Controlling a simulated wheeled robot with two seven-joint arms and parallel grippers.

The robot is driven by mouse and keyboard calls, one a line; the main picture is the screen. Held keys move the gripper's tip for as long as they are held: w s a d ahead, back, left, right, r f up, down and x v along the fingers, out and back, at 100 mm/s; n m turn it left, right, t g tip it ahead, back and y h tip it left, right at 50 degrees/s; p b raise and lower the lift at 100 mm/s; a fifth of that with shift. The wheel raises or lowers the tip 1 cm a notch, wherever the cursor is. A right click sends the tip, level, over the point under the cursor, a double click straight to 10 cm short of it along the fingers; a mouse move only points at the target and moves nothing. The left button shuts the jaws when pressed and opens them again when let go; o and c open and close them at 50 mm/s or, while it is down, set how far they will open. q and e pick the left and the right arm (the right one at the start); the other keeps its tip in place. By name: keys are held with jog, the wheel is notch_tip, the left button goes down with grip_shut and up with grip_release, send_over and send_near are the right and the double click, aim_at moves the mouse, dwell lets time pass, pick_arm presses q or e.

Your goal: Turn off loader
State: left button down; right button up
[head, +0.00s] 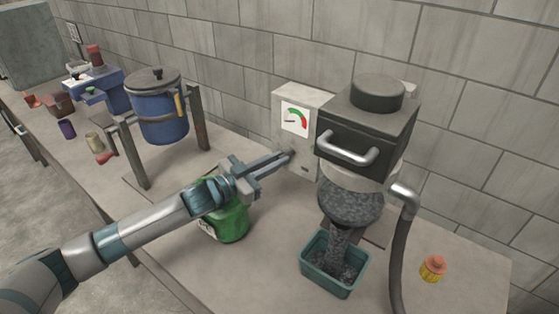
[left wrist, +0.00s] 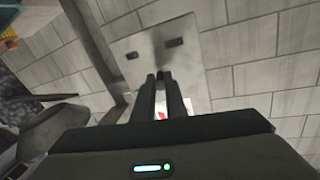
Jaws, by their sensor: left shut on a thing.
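The loader (head: 366,125) stands against the wall, a dark box with a bright handle and a round lid on top. A clear bowl (head: 350,203) of grey granules hangs below it. A pale control box (head: 303,130) with a red and green gauge (head: 296,119) is fixed to its left. My left gripper (head: 288,156) is at the lower front of this box, its fingers close together on a small part there, the switch. In the left wrist view the fingers (left wrist: 162,80) meet the box face (left wrist: 190,60) and hide most of the switch. My right gripper is not in view.
A teal bin (head: 312,284) stands under the loader, with granules pouring into it. A green container (head: 229,224) is below my left forearm. A blue pot (head: 158,108) hangs in a stand at left.

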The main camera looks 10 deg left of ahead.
pick_arm(q)
jog(key=shift+w+a+r+m+g+h, duration=0.1)
jog(key=shift+w+a+m+g+h, duration=0.1)
jog(key=shift+m+g+h, duration=0.25)
jog(key=shift+w+a+m+g+h, duration=0.2)
jog(key=shift+m+g+h, duration=0.15)
jog(key=shift+m+h, duration=0.15)
jog(key=shift+g+h, duration=0.25)
jog(key=shift+g, duration=0.05)
jog(key=c, duration=1.8)
grip_release()
jog(key=b+v, duration=0.6)
jog(key=v, duration=1.1)
jog(key=shift+s, duration=0.2)
jog(key=shift+a, duration=0.1)
